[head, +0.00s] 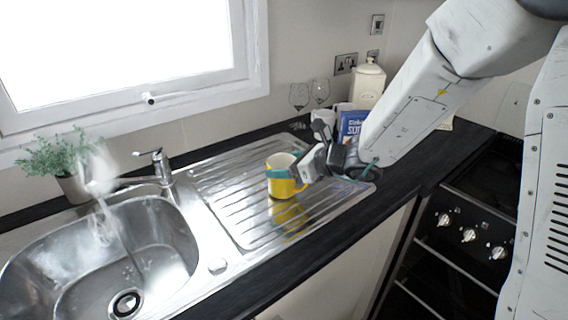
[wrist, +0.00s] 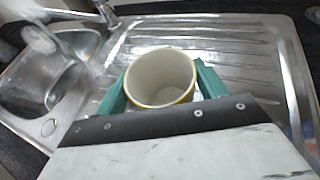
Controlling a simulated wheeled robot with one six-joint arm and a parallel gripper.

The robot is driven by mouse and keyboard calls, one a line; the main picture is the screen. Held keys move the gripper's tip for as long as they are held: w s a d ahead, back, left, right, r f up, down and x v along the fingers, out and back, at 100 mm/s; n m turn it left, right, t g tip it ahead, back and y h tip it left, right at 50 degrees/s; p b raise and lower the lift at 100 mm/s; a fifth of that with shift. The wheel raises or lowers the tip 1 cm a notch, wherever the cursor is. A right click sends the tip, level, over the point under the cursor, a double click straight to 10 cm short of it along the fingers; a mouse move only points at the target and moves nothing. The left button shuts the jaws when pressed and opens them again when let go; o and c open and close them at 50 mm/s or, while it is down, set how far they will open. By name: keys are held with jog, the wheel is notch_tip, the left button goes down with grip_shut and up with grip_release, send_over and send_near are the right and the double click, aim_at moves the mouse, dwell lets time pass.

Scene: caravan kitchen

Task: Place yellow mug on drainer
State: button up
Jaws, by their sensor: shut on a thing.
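The yellow mug (head: 281,186) has a white inside and is upright over the ridged metal drainer (head: 236,180) beside the sink. Its yellow reflection shows in the metal below it. I cannot tell whether its base touches the drainer. My gripper (head: 281,173), with teal fingers, is shut on the mug. In the wrist view the mug (wrist: 160,80) sits between the two teal fingertips of my gripper (wrist: 162,82), one on each side. The drainer (wrist: 225,45) spreads around and beyond it. The mug's handle is hidden in the wrist view.
The sink bowl (head: 150,245) lies to the left, with a tap (head: 160,165) at its back. A potted plant (head: 62,165), two wine glasses (head: 310,93), a blue book (head: 352,122) and a white canister (head: 368,84) stand along the back. The cooker (head: 480,205) is at the right.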

jog(key=o, duration=1.2)
jog(key=shift+f, duration=0.1)
jog(key=shift+c, duration=0.2)
jog(key=shift+d+r, duration=0.1)
jog(key=shift+r, duration=0.15)
jog(key=v, duration=1.2)
jog(key=s+r+n+g+h, duration=0.1)
jog(key=s+r+n+g, duration=0.15)
jog(key=s+n, duration=0.5)
jog(key=s+r+n+g+h, duration=0.1)
jog(key=s+r+n+g, duration=0.15)
jog(key=s+n, duration=0.5)
jog(key=s+d+n+g+h, duration=0.1)
jog(key=s+d+n+h, duration=0.8)
jog(key=s+d, duration=0.4)
jog(key=shift+n, duration=0.4)
